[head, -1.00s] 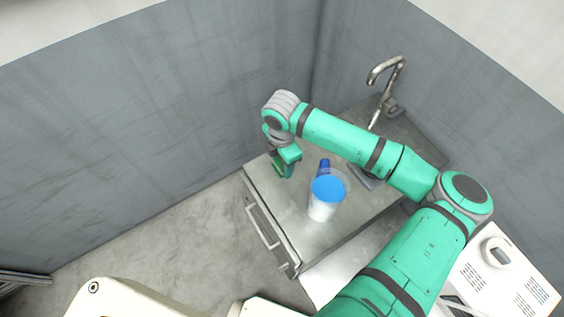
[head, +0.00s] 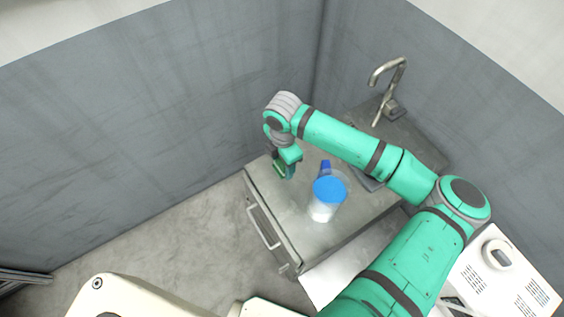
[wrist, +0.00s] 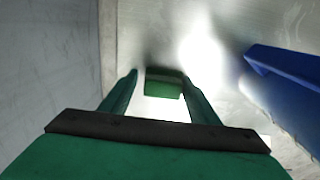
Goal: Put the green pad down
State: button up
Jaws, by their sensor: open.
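The green pad (wrist: 163,84) shows in the wrist view just beyond my fingertips, roughly centred between them. It appears to be on the grey metal counter top (head: 298,217); whether it touches the fingers I cannot tell. My gripper (wrist: 160,84) is open, with one finger on each side of the pad's near end. In the head view my gripper (head: 287,172) points down over the back left corner of the counter, and the pad is hard to tell apart from the green fingers there.
A clear container with a blue lid (head: 329,190) stands right of my gripper. A blue object (head: 324,167) is behind it, and blue also shows at right in the wrist view (wrist: 285,90). A tap (head: 388,85) is at the back. Grey walls are close behind and left.

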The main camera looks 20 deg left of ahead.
notch_tip(320, 180, up, 12)
jog(key=shift+s+d, duration=0.15)
jog(key=shift+d, duration=0.05)
dwell(0.4)
dwell(0.5)
